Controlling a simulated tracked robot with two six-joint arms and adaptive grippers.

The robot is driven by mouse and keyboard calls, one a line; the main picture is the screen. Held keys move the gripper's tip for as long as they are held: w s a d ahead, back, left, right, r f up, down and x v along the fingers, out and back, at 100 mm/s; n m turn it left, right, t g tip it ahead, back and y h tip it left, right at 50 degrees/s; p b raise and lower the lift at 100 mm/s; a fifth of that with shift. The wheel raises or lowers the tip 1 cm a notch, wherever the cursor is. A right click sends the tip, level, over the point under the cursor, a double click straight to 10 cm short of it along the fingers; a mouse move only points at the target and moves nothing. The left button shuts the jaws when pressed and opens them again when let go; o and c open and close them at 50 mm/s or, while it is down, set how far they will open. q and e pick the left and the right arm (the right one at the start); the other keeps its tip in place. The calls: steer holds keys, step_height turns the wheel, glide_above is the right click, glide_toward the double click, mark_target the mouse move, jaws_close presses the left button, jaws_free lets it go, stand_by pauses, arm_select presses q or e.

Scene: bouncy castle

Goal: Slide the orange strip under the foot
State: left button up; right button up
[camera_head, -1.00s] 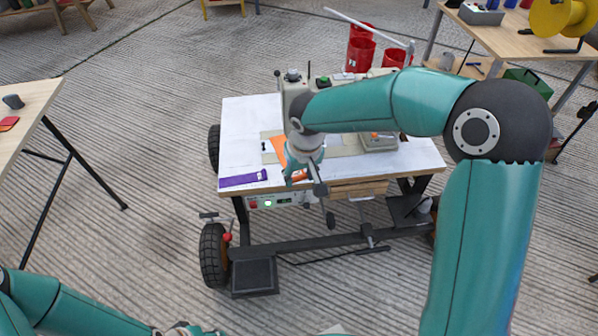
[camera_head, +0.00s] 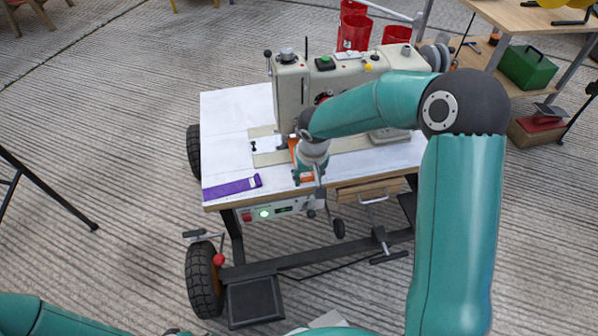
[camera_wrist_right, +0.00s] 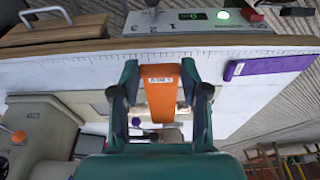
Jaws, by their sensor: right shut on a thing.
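The orange strip (camera_head: 294,149) lies at the sewing machine (camera_head: 292,88) on the white table (camera_head: 228,125). My right gripper (camera_head: 308,174) is at the table's front edge, shut on the strip. In the right wrist view the strip (camera_wrist_right: 158,96), with a small white label, runs between the two fingers of the right gripper (camera_wrist_right: 160,78). The strip's far end points toward the area below the machine head. My arm and gripper hide the foot in the head view, so I cannot tell whether the strip is under it. My left gripper is out of view; only its arm shows at lower left.
A purple strip (camera_head: 231,188) lies at the table's front left corner, left of my gripper. A control box (camera_head: 280,209) with a green light and a wooden drawer (camera_head: 370,190) hang under the front edge. Red containers (camera_head: 355,32) stand behind the machine.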

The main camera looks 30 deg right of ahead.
steer(key=shift+w+f, duration=0.25)
steer(key=shift+f, duration=0.15)
steer(key=shift+w+f+b, duration=0.25)
steer(key=shift+f+b, duration=0.5)
steer(key=shift+f, duration=0.45)
steer(key=shift+w+f+b, duration=0.25)
steer(key=shift+f+b, duration=0.5)
steer(key=shift+f, duration=0.45)
steer(key=shift+w+d+r+p, duration=0.1)
steer(key=shift+w+r+p, duration=0.15)
steer(key=shift+w+p, duration=0.25)
steer(key=shift+w+d+f+p, duration=0.1)
steer(key=shift+w+d+p, duration=0.1)
steer(key=shift+w+p, duration=0.4)
steer(key=shift+w+d+p, duration=0.15)
steer(key=shift+w+p, duration=0.4)
steer(key=shift+p, duration=0.05)
steer(key=shift+w+d+f, duration=0.1)
steer(key=shift+w, duration=0.25)
steer(key=shift+w+d, duration=0.15)
steer(key=shift+w, duration=0.4)
steer(key=shift+w+d, duration=0.15)
steer(key=shift+w, duration=0.35)
steer(key=shift+s, duration=0.1)
